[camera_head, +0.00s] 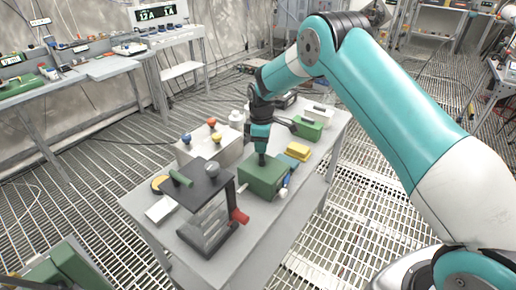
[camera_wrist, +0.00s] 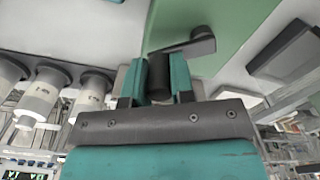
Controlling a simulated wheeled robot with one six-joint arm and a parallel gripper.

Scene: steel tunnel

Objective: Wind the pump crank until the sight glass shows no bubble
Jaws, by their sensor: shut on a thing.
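The pump appears to be the green box (camera_head: 262,181) on the grey table, with its green face also in the wrist view (camera_wrist: 235,38). Its dark crank arm (camera_wrist: 196,42) lies across that face and ends in a black upright handle (camera_wrist: 158,80). My gripper (camera_head: 262,159) points down over the box's top. In the wrist view my gripper (camera_wrist: 159,82) has its teal fingers on both sides of the handle, shut on it. The handle is mostly hidden in the head view. I cannot make out the sight glass or any bubble.
A black stand (camera_head: 207,187) with a red knob (camera_head: 239,216) is left of the pump. A pale box with coloured knobs (camera_head: 210,146) stands behind it. A yellow block (camera_head: 298,151) and a green box (camera_head: 308,129) are to the right. The table's front corner (camera_head: 225,270) is bare.

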